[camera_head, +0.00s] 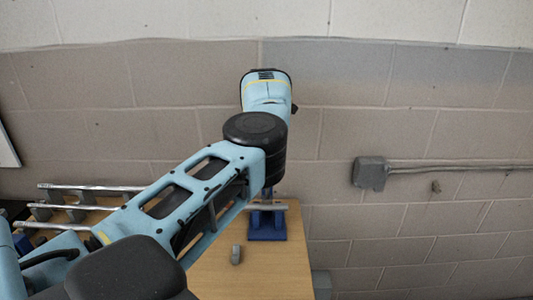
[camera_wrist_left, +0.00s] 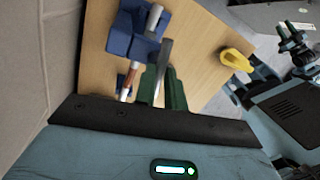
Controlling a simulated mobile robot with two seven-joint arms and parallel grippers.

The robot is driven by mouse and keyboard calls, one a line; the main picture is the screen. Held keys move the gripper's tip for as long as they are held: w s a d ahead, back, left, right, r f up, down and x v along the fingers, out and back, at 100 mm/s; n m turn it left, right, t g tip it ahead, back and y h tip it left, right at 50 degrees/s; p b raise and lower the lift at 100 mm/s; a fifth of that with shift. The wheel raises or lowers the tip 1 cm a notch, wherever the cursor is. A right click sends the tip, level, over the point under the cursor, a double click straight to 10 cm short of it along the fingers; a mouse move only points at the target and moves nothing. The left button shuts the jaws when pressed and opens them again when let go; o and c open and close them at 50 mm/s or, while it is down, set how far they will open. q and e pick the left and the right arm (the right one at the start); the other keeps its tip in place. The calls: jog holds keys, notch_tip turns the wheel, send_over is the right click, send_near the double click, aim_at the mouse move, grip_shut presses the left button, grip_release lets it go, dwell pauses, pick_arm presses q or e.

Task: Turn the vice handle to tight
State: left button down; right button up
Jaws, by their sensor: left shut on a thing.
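The blue vice (camera_head: 267,225) stands on the wooden table, partly hidden behind my left wrist; it also shows in the left wrist view (camera_wrist_left: 131,36). A grey metal bar (camera_head: 270,207) crosses at its top in the head view. In the left wrist view my left gripper (camera_wrist_left: 162,88) has green fingers shut around a straight metal bar (camera_wrist_left: 164,62), which appears to be the vice handle. The bar is beside the blue body. In the head view the fingers are hidden behind the wrist. My right gripper cannot be made out.
Metal rods on holders (camera_head: 92,190) lie at the left. A yellow object (camera_wrist_left: 236,60) sits at the table edge. A block wall with a grey box (camera_head: 370,173) stands behind.

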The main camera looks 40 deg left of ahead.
pick_arm(q)
jog(key=m, duration=0.3)
jog(key=m+y, duration=0.1)
jog(key=m, duration=0.2)
jog(key=shift+w+d+g, duration=0.1)
jog(key=shift+d+g, duration=0.05)
jog(key=shift+g, duration=0.15)
jog(key=shift+m, duration=0.3)
jog(key=c, duration=1.5)
grip_release()
jog(key=shift+r, duration=0.1)
pick_arm(e)
jog(key=shift+s+f, duration=0.1)
